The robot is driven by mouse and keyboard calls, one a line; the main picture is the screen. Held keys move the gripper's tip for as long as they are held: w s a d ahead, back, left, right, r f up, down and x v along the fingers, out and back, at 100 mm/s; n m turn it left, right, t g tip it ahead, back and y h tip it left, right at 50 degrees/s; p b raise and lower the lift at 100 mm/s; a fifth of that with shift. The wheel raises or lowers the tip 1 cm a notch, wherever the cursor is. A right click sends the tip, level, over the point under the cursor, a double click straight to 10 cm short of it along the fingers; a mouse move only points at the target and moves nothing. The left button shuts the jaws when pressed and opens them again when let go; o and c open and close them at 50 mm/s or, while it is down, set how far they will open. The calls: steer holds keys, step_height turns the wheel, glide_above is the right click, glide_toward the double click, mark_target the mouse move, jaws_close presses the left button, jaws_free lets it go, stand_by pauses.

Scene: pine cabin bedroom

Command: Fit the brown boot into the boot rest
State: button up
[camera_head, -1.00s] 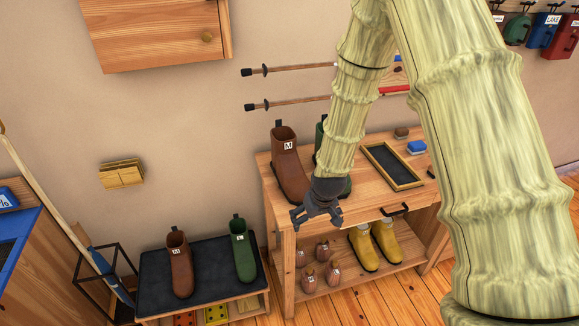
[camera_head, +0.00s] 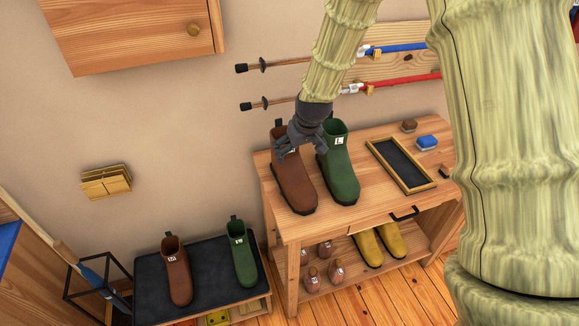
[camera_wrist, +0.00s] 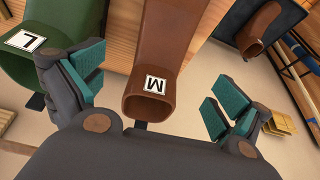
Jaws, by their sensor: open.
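A brown boot (camera_head: 296,187) stands on the wooden table next to a green boot (camera_head: 341,172). In the wrist view the brown boot (camera_wrist: 167,45) carries an M label, the green boot (camera_wrist: 40,30) an L label. My gripper (camera_head: 300,147) is open and empty at the brown boot's shaft top, partly hiding it. In the wrist view my gripper (camera_wrist: 158,93) has its teal-padded fingers on either side of the shaft, with no clear contact. A wood-framed black tray (camera_head: 401,165) lies right of the boots; I cannot tell if it is the boot rest.
Another brown boot (camera_head: 176,275) and green boot (camera_head: 242,256) stand on a low black-topped bench (camera_head: 206,262). Yellow boots (camera_head: 368,248) and small brown items are on the table's lower shelf. Poles hang on the wall above.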

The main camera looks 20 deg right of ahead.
mark_target(293, 162)
steer(key=shift+p+x, duration=0.35)
steer(key=shift+x, duration=0.55)
steer(key=x, duration=0.2)
steer(key=shift+w+d+f+p, duration=0.2)
steer(key=shift+f+p, duration=0.1)
steer(key=shift+f, duration=0.05)
steer(key=shift+a+f, duration=0.1)
steer(key=shift+f, duration=0.2)
steer(key=shift+p+x, duration=1)
steer(key=shift+x, duration=0.25)
steer(key=shift+p+x, duration=0.4)
steer(key=shift+x, duration=0.95)
steer(key=shift+a, duration=0.15)
steer(key=c, duration=1.5)
